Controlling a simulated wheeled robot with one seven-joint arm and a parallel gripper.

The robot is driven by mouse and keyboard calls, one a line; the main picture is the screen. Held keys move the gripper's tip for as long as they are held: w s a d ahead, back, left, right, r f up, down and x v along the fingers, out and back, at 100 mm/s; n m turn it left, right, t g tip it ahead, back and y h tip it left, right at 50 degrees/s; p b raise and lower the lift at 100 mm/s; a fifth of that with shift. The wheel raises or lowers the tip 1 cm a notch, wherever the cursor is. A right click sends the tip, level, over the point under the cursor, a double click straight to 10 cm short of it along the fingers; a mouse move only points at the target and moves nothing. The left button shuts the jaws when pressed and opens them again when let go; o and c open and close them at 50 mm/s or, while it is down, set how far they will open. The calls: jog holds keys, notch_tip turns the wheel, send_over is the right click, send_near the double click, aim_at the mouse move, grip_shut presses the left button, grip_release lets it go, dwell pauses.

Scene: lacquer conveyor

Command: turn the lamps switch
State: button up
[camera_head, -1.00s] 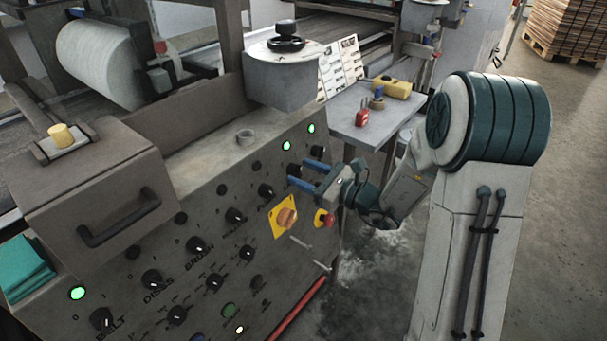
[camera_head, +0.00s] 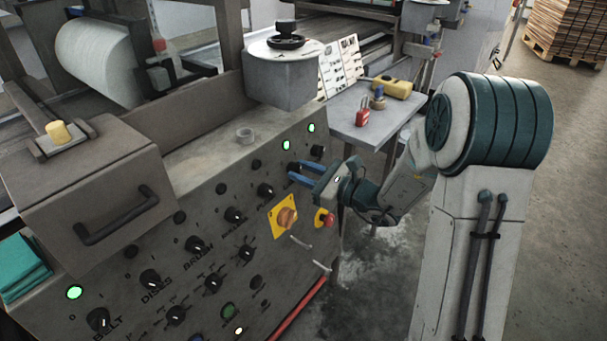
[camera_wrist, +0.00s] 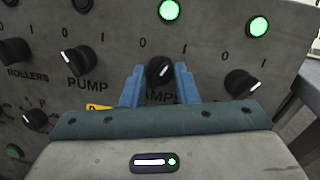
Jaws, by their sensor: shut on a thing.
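The lamps switch (camera_wrist: 159,70) is a black rotary knob with a white pointer line, at the middle of the wrist view. Its label below is partly hidden by my gripper, with "AMP" showing. "0" and "1" marks stand above it, and the pointer leans up and to the right. My gripper (camera_wrist: 159,87) has its two blue fingers on either side of the knob, shut on it. In the head view my gripper (camera_head: 296,174) reaches the upper right part of the grey panel, and the knob is largely hidden by the fingers.
The pump knob (camera_wrist: 76,61) is on the left and another black knob (camera_wrist: 242,83) on the right. A yellow-backed orange rotary switch (camera_head: 286,216) and a red button (camera_head: 327,219) sit below my gripper. Two green lights glow above. A side table (camera_head: 365,118) stands behind.

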jog(key=n+g+b, duration=0.1)
jog(key=n+b, duration=0.5)
jog(key=n+g+b, duration=0.1)
jog(key=n+b, duration=0.4)
jog(key=b, duration=0.1)
jog(key=shift+n+h, duration=0.4)
jog(key=shift+g, duration=0.3)
jog(key=o, duration=1)
jog(key=shift+r, duration=0.1)
jog(key=shift+c, duration=0.2)
jog(key=p+v, duration=0.3)
jog(key=v, duration=1.1)
